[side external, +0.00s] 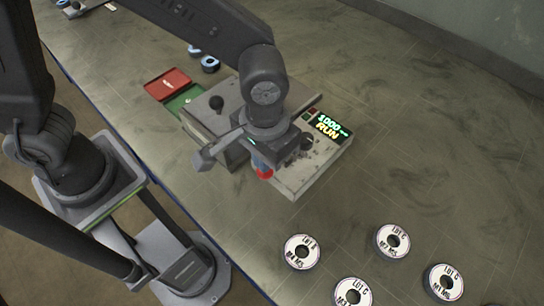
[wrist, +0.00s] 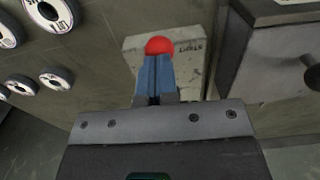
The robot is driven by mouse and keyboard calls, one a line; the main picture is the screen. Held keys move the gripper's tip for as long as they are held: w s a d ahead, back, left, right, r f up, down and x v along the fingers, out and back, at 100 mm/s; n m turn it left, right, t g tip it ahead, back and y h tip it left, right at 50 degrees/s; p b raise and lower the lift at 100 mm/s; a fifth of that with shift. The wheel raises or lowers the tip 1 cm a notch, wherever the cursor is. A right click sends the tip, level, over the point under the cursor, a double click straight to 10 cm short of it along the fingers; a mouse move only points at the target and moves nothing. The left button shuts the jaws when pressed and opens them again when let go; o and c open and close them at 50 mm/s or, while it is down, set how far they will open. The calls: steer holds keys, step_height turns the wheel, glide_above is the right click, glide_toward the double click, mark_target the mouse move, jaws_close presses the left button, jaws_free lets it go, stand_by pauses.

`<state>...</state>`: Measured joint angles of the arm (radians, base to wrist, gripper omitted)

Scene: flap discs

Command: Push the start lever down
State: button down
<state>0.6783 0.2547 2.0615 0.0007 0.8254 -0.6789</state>
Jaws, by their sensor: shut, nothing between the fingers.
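In the side view the red knob (side external: 265,174) is at the front of the grey machine (side external: 296,185), right at the fingertips. My gripper (wrist: 157,58) has its blue fingers shut together with nothing between them. It also shows in the side view (side external: 259,162), pointing down. The fingertips appear to touch the knob, but I cannot tell for sure.
Several labelled flap discs (side external: 301,252) lie on the table (side external: 430,150) in front. A red tray (side external: 167,84) and a green tray (side external: 184,100) sit behind the machine.

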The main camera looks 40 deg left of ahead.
step_height(320, 180, up, 8)
stand_by(0.5)
stand_by(1.4)
